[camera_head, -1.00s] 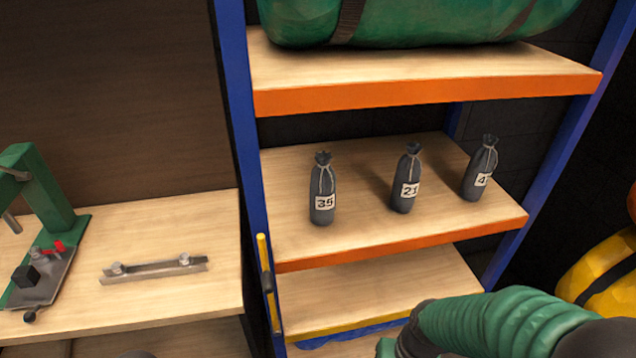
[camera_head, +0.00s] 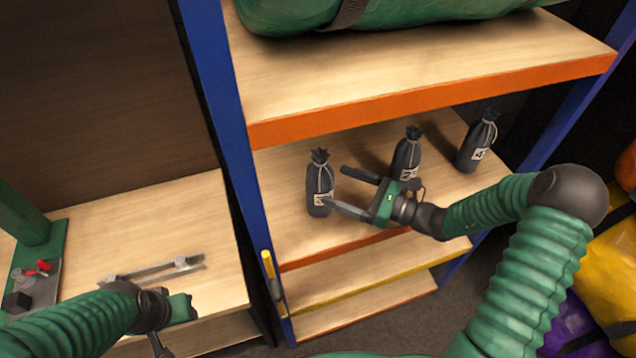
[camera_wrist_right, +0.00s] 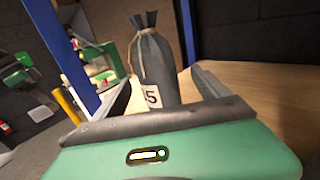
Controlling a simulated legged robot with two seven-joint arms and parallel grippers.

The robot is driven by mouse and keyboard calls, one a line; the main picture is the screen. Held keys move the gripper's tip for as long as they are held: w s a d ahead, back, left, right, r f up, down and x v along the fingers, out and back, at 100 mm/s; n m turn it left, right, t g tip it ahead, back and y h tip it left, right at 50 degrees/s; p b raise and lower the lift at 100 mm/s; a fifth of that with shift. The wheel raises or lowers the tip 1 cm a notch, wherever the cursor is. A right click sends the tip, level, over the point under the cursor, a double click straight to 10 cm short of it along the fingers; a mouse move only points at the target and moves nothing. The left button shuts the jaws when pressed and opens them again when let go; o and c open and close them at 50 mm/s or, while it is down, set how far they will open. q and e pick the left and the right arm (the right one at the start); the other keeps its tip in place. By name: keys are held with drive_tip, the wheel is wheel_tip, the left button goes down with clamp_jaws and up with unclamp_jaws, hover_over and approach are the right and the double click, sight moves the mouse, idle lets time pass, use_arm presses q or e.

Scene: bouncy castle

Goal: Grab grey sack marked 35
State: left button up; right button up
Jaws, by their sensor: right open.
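The grey sack marked 35 (camera_head: 318,180) stands upright on the middle shelf at the left, tied at its neck with light cord. My right gripper (camera_head: 350,186) is open just right of it; one finger crosses in front of its label and the other reaches behind on the right. In the right wrist view the sack (camera_wrist_right: 155,65) stands ahead between the open fingers, with a 5 showing on its label. I cannot tell whether a finger touches it. My left gripper (camera_head: 170,310) is low at the left over the workbench, its jaws unclear.
A second grey sack (camera_head: 406,155) stands behind my right gripper, and a third (camera_head: 478,142) is farther right. The orange-edged upper shelf (camera_head: 430,103) is overhead with a green bag (camera_head: 380,12). A blue post (camera_head: 222,110) borders the shelf's left side.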

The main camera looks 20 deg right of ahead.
sight(323, 180)
drive_tip(key=x, duration=0.1)
drive_tip(key=p+x, duration=0.1)
drive_tip(key=x, duration=0.3)
drive_tip(key=shift+a+r+p, duration=0.15)
drive_tip(key=shift+r+p, duration=0.1)
drive_tip(key=shift+p, duration=0.15)
drive_tip(key=shift+w+a, duration=0.15)
drive_tip(key=shift+a, duration=0.05)
drive_tip(key=shift+w+a+f, duration=0.15)
drive_tip(key=shift+a, duration=0.05)
drive_tip(key=c, duration=0.5)
drive_tip(key=shift+d, duration=0.15)
drive_tip(key=c, duration=0.9)
use_arm(q)
drive_tip(key=shift+d+r, duration=0.25)
drive_tip(key=shift+r, duration=0.75)
use_arm(e)
clamp_jaws()
